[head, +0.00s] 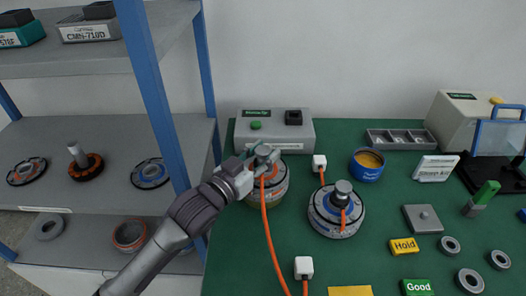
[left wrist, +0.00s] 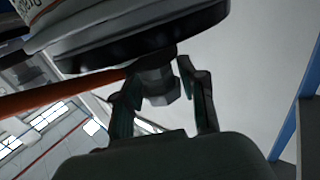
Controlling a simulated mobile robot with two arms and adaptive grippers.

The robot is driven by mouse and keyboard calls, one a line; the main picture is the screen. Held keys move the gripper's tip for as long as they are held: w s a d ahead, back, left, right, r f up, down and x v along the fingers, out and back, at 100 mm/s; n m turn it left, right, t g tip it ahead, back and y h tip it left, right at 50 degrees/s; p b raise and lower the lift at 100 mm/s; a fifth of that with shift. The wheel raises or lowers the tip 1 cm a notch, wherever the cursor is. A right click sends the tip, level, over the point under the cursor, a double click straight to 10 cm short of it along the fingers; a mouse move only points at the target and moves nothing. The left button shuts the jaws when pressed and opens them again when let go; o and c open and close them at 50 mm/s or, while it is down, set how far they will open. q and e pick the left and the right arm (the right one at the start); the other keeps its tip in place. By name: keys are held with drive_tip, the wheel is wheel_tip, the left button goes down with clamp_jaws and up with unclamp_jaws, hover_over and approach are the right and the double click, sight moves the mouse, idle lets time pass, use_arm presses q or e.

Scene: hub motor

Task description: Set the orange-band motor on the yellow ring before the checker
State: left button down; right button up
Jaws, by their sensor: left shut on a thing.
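The orange-band motor (head: 275,185) is at the front of the grey checker box (head: 240,136), which has a green button. My left gripper (head: 263,157) is over the motor's top and shut on its shaft. In the left wrist view the fingers (left wrist: 165,90) close around the grey shaft end (left wrist: 157,82), with the dark motor disc (left wrist: 130,38) beside them. An orange cable (head: 269,232) runs from the motor toward the front. The yellow ring is not clearly visible; I cannot tell whether the motor touches it. My right gripper is not in view.
A blue-band motor (head: 337,226) stands to the right on the green mat (head: 240,262). A blue cup (head: 367,174), grey parts tray (head: 396,139) and Hold block (head: 405,246) are farther right. A shelf with a blue post (head: 150,90) stands close on the left.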

use_arm(q)
drive_tip(key=c, duration=1)
unclamp_jaws()
drive_tip(key=shift+f, duration=0.1)
drive_tip(key=o, duration=0.3)
drive_tip(key=shift+o, duration=0.2)
drive_tip(key=shift+s, duration=0.15)
drive_tip(key=v, duration=1.2)
drive_tip(key=shift+b, duration=0.3)
